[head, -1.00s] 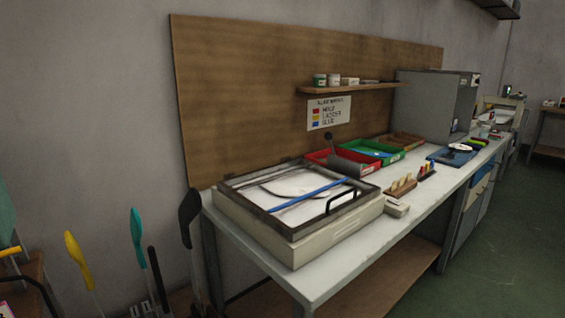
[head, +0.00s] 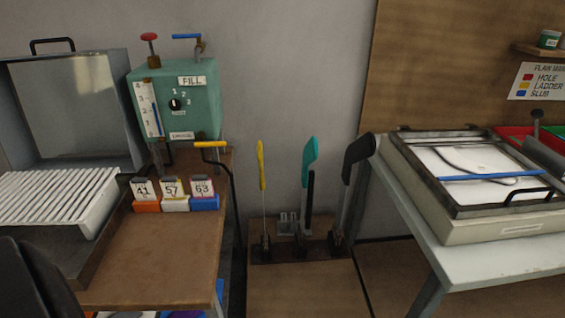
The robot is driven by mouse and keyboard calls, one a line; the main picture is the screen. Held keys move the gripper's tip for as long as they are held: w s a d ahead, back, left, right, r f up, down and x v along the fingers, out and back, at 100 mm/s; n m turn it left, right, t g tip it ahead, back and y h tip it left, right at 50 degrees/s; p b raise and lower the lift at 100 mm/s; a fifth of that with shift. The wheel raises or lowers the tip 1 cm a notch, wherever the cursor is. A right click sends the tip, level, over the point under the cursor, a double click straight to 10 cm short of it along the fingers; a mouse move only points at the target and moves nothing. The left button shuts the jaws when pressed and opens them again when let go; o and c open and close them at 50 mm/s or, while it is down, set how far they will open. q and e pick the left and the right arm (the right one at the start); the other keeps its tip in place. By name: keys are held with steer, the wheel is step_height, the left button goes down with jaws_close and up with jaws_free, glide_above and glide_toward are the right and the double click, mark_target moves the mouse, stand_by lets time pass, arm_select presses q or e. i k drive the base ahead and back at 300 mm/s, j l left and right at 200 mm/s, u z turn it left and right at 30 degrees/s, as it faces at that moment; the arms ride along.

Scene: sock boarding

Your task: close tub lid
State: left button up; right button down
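At the far left of the head view, a grey lid (head: 66,108) with a black handle (head: 52,46) stands upright. It is raised behind a low grey tub (head: 88,243) that is cut off by the left edge. A white slatted rack (head: 55,202) lies over the tub's opening, so what is beneath it is hidden. Neither gripper is in view. A dark rounded shape fills the lower left corner, and I cannot tell what it is.
A teal FILL box (head: 175,100) stands right of the lid on a brown bench (head: 165,250). Numbered cards (head: 174,187) stand in front of it. Upright tools (head: 308,185) stand on a low brown base. A framed tray (head: 480,180) sits on the right table.

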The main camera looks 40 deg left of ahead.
mark_target(19, 146)
steer(key=k+j+u, duration=0.1)
steer(key=u, duration=1.55)
